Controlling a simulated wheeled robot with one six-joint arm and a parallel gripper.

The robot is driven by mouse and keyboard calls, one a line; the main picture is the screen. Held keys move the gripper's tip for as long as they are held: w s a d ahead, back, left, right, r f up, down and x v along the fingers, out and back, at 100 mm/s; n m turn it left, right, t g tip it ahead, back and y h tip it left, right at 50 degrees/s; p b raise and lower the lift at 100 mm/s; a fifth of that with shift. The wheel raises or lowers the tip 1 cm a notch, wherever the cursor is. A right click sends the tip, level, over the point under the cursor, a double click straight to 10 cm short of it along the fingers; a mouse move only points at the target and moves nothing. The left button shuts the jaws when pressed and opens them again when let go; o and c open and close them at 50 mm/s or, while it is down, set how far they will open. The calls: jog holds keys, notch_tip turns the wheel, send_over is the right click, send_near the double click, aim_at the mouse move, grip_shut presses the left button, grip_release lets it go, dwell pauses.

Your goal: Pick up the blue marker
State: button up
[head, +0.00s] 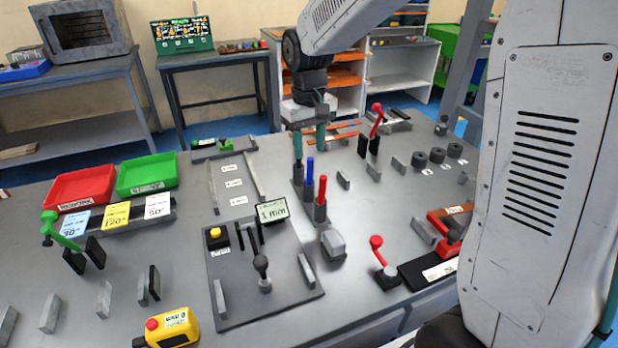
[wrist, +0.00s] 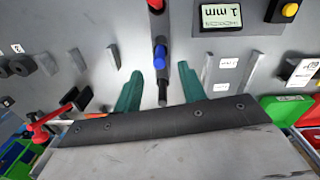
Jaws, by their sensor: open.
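The blue marker (head: 309,171) stands upright in a dark holder in the middle of the bench, beside the red marker (head: 321,190). My gripper (head: 309,142) is open, with teal fingers pointing down above and just behind the markers. In the wrist view, the blue marker (wrist: 160,58) lies just beyond the gap between the open fingertips (wrist: 158,82), and the red marker (wrist: 156,4) is at the top edge. A dark upright piece (wrist: 163,97) shows between the fingers; I cannot tell whether it is a marker or a holder. The fingers hold nothing.
A panel with a 1 mm display (head: 272,211) stands left of the markers. A grey block (head: 333,243) is in front, and a red-knobbed lever (head: 377,115) is behind right. Red (head: 80,188) and green (head: 147,174) trays sit at the left.

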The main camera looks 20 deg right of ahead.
aim_at(310, 158)
notch_tip(310, 158, down, 5)
jog(key=shift+d+f, duration=0.1)
grip_shut()
dwell(0.3)
